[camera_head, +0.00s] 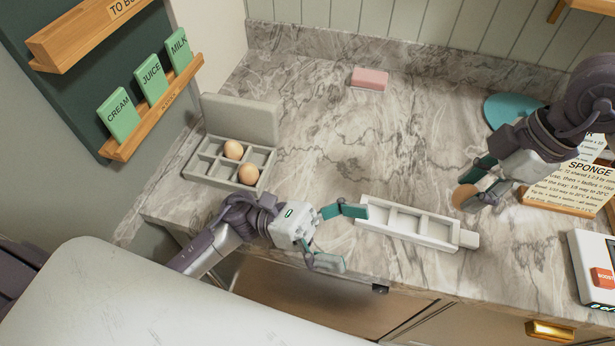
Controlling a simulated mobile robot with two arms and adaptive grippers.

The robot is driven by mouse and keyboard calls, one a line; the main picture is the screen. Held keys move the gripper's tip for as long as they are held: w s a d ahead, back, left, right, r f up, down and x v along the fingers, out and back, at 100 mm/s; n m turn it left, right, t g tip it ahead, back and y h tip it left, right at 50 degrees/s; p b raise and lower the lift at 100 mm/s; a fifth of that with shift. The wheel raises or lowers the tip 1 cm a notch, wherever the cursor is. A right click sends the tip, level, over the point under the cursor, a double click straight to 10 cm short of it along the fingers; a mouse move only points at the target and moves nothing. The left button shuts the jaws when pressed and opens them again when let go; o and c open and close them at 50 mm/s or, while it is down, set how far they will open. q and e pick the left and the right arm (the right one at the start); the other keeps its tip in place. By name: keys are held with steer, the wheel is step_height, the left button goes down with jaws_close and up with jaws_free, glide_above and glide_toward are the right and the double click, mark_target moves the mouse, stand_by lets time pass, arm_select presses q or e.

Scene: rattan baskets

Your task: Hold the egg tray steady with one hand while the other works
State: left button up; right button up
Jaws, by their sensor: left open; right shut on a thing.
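A white tray (409,236) with a row of empty compartments lies near the counter's front edge. A grey open egg box (196,175) with a raised lid stands at left and holds two brown eggs (234,149) (249,174). My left gripper (350,238) is open at the white tray's left end. Its upper finger is at the tray's corner; I cannot tell whether they touch. My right gripper (470,188) is shut on another brown egg (464,196), just above and right of the white tray. The egg is partly hidden by the fingers.
A pink sponge (370,79) lies at the back. A teal round item (509,110) and a wooden stand with a SPONGE card (569,186) are at right, partly behind my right arm. A white device with a red button (594,268) stands at the front right. The middle counter is clear.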

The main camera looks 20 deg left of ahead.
mark_target(308, 199)
arm_select(q)
steer(key=w+a+f+y, duration=0.1)
steer(key=w, duration=0.1)
steer(key=w+a+f+m+y, duration=0.1)
steer(key=w+a+f+y, duration=0.3)
steer(key=w, duration=0.1)
steer(key=shift+m, duration=0.4)
steer(key=w+a+y, duration=0.1)
steer(key=w+a+f+t+y, duration=0.1)
steer(key=w+a, duration=0.1)
steer(key=w+a+y, duration=0.1)
steer(key=w+a, duration=0.1)
steer(key=shift+a+f+t+y, duration=0.15)
steer(key=shift+f+t+y, duration=0.15)
steer(key=shift+y, duration=0.1)
steer(key=x, duration=1.1)
steer(key=shift+d+f, duration=0.25)
steer(key=shift+d, duration=0.1)
steer(key=c, duration=1.2)
steer(key=shift+c, duration=0.2)
